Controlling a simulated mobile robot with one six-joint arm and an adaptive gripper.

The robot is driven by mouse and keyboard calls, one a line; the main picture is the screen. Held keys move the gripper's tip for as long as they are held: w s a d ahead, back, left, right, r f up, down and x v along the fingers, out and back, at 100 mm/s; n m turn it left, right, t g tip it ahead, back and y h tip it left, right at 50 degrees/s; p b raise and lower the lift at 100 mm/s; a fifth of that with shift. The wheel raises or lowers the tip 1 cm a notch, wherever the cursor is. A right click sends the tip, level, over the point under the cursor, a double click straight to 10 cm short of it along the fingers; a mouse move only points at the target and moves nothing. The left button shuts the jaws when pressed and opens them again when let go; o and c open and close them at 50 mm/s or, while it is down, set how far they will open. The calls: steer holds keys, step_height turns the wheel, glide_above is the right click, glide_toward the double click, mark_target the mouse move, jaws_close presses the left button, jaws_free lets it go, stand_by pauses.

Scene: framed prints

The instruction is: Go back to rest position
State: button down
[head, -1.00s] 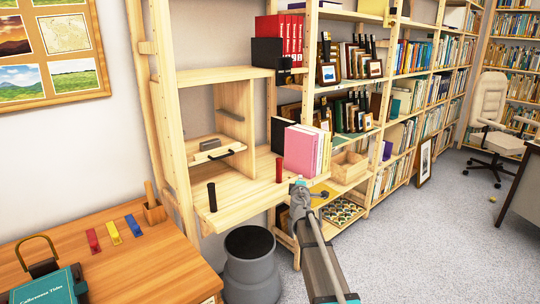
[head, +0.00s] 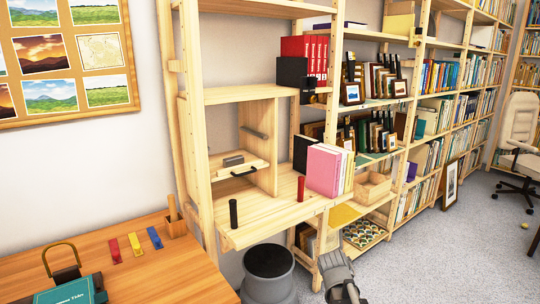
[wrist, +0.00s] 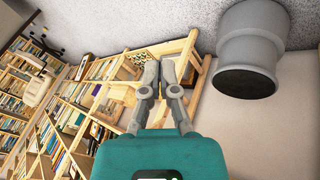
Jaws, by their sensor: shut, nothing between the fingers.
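My gripper (wrist: 160,75) is in the middle of the wrist view, its two grey fingers closed together with nothing between them. The wrist view is turned, with the carpet at the top and the shelves slanting at the left. In the head view, a grey part of my arm (head: 338,275) shows low in the middle, in front of the lower shelves; the fingertips cannot be made out there. It holds nothing and appears apart from the shelf.
A dark grey stool (head: 268,277) stands left of my arm, also in the wrist view (wrist: 250,45). A fold-down wooden shelf (head: 265,215) juts out, carrying pink books (head: 323,170) and two upright cylinders. A wooden desk (head: 190,265) is at lower left.

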steer(key=s+a+f+g+y, duration=0.1)
steer(key=s+a+g+y, duration=0.15)
steer(key=s, duration=0.35)
steer(key=s+a+f+g+y, duration=0.2)
steer(key=s+a, duration=0.2)
steer(key=s, duration=0.3)
step_height(320, 180, up, 28)
steer(key=p, duration=2.7)
steer(key=shift+w+f+m, duration=0.15)
steer(key=shift+w+m, duration=0.15)
steer(key=shift+m, duration=0.1)
